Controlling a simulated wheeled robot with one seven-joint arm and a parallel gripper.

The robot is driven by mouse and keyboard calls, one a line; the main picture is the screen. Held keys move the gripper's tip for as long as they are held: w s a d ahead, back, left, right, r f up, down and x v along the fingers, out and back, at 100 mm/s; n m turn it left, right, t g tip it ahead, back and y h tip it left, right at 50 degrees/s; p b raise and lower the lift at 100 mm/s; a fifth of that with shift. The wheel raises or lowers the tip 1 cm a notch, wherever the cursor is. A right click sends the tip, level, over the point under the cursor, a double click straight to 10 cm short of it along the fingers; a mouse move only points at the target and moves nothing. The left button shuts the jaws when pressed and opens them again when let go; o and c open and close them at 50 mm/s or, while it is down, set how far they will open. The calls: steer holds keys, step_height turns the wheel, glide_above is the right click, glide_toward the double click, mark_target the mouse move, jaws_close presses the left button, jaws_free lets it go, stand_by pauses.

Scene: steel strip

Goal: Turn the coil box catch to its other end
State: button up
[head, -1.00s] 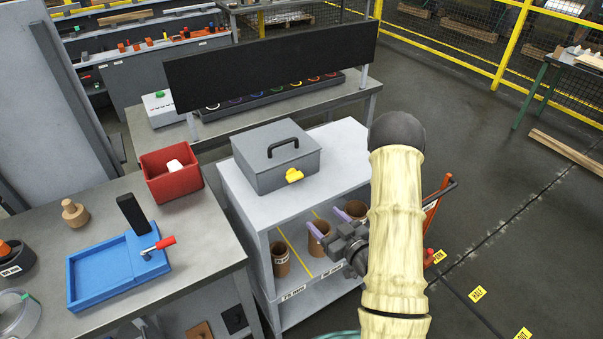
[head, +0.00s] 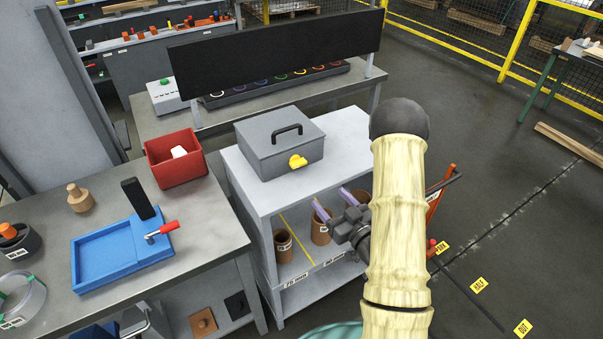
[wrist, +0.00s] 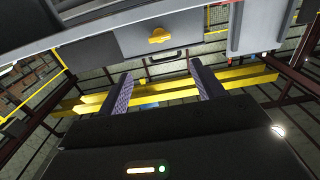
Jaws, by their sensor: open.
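The grey coil box (head: 265,150) sits shut on top of a light grey shelf unit, with a black handle on its lid. Its yellow catch (head: 298,161) is on the front face, near the lid edge. In the wrist view the box (wrist: 128,38) appears inverted, with the catch (wrist: 159,35) ahead of the fingers. My gripper (head: 330,196) is open, its two purplish fingers apart and pointing up towards the box front. It is below and in front of the catch, not touching it. The wrist view shows nothing between the fingers (wrist: 161,72).
The shelf unit (head: 345,142) has cardboard tubes (head: 320,228) on its lower shelf, close behind my gripper. On the left bench are a red bin (head: 160,165) and a blue tray (head: 105,262). A black panel (head: 275,55) stands behind.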

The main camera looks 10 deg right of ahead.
mark_target(300, 165)
steer(key=p+x, duration=0.1)
steer(key=x, duration=1.4)
steer(key=shift+w+a, duration=0.1)
steer(key=shift+w, duration=0.05)
steer(key=c, duration=1)
